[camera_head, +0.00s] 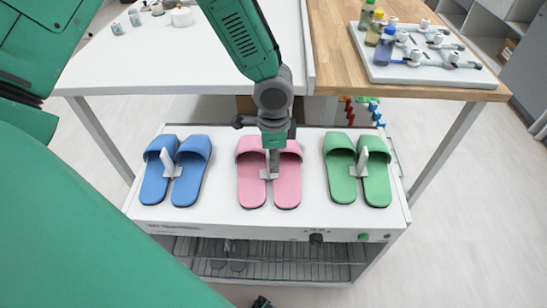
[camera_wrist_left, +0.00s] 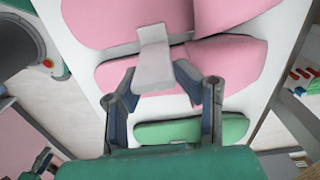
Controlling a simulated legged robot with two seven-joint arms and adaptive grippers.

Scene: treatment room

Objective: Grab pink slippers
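A pair of pink slippers (camera_head: 252,185) lies side by side in the middle of a white cabinet top, with a white clip (camera_head: 265,175) between them. The pink slippers (camera_wrist_left: 225,62) and the clip (camera_wrist_left: 153,70) fill the upper part of the left wrist view. My left gripper (camera_head: 272,160) points down over the gap between the two slippers. In the left wrist view its fingers (camera_wrist_left: 157,78) are apart, one on each side of the clip's end. I cannot tell whether they touch it. A dark tip (camera_head: 262,302) at the bottom edge may be my right gripper; its fingers are unclear.
Blue slippers (camera_head: 188,170) lie left of the pink pair and green slippers (camera_head: 376,185) lie right, each with a white clip. A table (camera_head: 130,60) stands behind, its wooden part (camera_head: 335,60) holding a tray (camera_head: 400,74) with bottles. A wire rack (camera_head: 290,262) sits below the top.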

